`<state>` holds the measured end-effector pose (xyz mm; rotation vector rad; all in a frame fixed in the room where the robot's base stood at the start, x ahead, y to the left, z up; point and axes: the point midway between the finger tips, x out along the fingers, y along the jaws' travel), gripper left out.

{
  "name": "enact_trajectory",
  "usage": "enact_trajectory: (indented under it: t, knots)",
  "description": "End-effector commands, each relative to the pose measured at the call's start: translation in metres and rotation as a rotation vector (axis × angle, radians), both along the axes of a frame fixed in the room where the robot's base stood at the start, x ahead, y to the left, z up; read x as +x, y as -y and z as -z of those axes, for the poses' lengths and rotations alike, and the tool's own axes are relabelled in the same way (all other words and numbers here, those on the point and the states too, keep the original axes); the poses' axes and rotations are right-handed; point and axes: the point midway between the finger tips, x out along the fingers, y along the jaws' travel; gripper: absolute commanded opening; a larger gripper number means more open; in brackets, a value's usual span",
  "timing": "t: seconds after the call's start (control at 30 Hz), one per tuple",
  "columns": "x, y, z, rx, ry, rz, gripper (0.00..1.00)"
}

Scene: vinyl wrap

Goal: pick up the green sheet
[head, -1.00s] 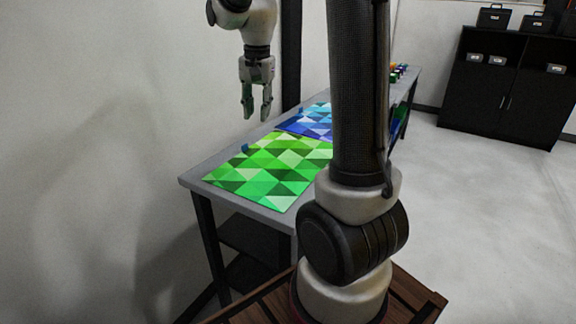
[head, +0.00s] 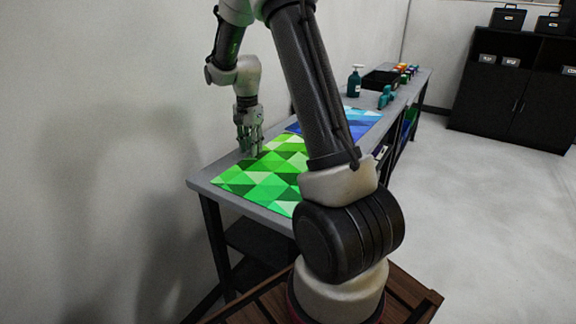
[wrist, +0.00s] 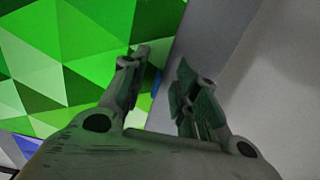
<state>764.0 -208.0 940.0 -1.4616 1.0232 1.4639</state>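The green sheet (head: 262,182), patterned with light and dark green triangles, lies flat on the near end of the grey table. It fills the left of the wrist view (wrist: 70,45). My gripper (head: 250,152) is low over the sheet's far left edge in the head view. One finger is over the sheet and the other is over the bare table edge. A small blue tab (wrist: 156,84) shows at the sheet's edge, partly behind a finger.
A blue patterned sheet (head: 362,122) lies farther along the table (head: 210,178). A spray bottle (head: 354,82), a dark tray (head: 380,79) and small colored items stand at the far end. A pale wall runs along the table's left side. A black cabinet (head: 490,95) stands at the back right.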

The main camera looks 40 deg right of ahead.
Motion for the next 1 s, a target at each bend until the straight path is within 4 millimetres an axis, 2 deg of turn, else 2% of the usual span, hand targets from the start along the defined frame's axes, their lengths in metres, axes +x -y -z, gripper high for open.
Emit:
enact_trajectory:
  t: [0.23, 0.4, 0.77, 0.87, 1.0]
  knots:
    - [0.000, 0.000, 0.001, -0.001, 0.001, -0.001, 0.29]
    - [0.000, 0.000, 0.001, -0.001, 0.001, -0.001, 0.00]
    - [0.000, 0.000, 0.000, -0.001, 0.001, -0.001, 0.00]
    - [0.001, 0.000, -0.009, 0.000, 0.003, -0.001, 0.00]
    - [0.001, 0.000, -0.035, 0.000, 0.005, -0.001, 0.00]
